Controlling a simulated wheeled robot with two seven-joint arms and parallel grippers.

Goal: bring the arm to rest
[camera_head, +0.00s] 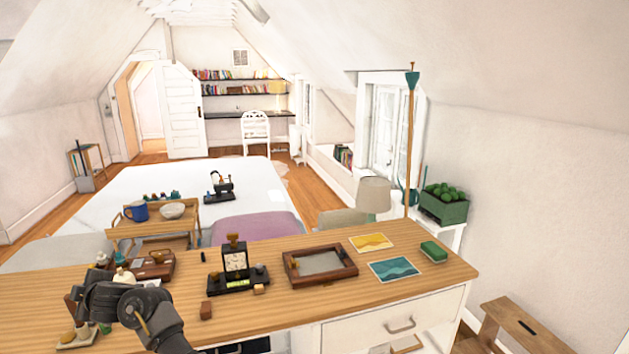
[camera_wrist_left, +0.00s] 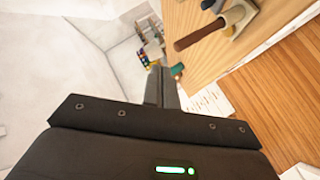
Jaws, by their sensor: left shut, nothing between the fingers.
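My left arm (camera_head: 130,303) reaches in from the bottom left in the head view, over the left part of the wooden desk top (camera_head: 380,290). Its gripper fingers cannot be made out there. In the left wrist view my left gripper (camera_wrist_left: 161,72) has its two dark fingers together, with nothing between them. My right gripper is in neither view.
Small items crowd the desk beside my left arm. The desk's front right is clear. A bed (camera_head: 200,183) stands behind.

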